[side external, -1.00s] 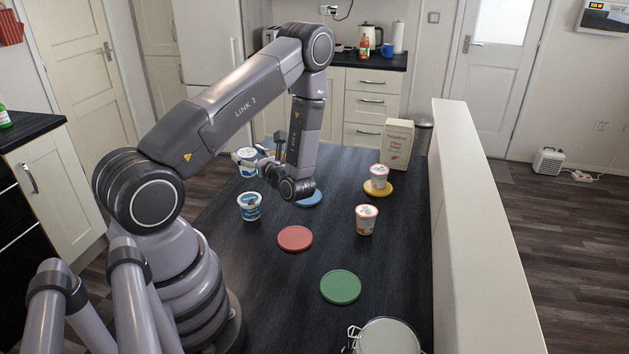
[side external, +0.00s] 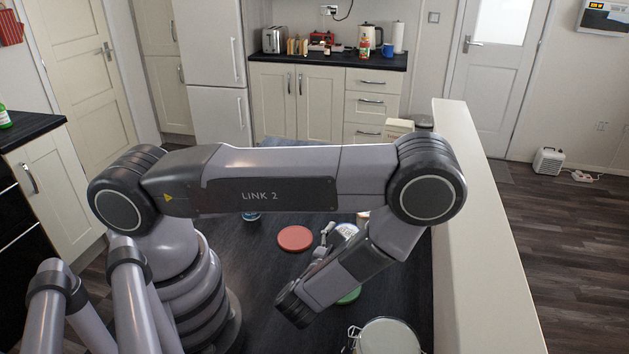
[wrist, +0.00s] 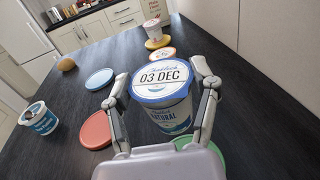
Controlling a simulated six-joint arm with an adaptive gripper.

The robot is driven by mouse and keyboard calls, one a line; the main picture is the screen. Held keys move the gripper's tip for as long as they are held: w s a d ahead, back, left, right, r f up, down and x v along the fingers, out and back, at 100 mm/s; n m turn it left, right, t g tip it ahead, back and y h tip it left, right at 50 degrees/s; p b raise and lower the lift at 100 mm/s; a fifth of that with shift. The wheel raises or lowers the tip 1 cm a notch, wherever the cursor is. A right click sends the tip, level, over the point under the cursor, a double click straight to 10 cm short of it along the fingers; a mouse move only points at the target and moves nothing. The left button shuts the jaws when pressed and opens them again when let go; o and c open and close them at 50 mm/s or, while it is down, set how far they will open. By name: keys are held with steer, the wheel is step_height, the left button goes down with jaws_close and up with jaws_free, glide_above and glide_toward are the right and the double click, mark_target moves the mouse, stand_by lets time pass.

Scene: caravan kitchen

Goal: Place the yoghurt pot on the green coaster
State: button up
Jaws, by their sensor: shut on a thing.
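My gripper (wrist: 163,86) is shut on a white and blue yoghurt pot (wrist: 172,113), with one finger on each side of it. The pot's lid reads "03 DEC". In the side external view the pot's lid (side external: 347,230) shows beside my gripper (side external: 328,240), partly behind my arm. The green coaster (wrist: 208,158) shows beyond my gripper's body, just below the pot's base in the wrist view. In the side external view only a strip of the coaster (side external: 350,296) shows past my wrist. I cannot tell whether the pot touches it.
A red coaster (side external: 295,238) lies bare left of my gripper. A blue coaster (wrist: 99,79) is also bare. Another blue-white pot (wrist: 40,118) stands at left. An orange-rimmed pot (wrist: 162,54) and one on a yellow coaster (wrist: 153,30) stand behind. A lidded jar (side external: 388,337) is at the front.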

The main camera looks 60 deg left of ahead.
steer(key=shift+f, duration=3.05)
steer(key=shift+f, duration=0.15)
steer(key=o, duration=1.2)
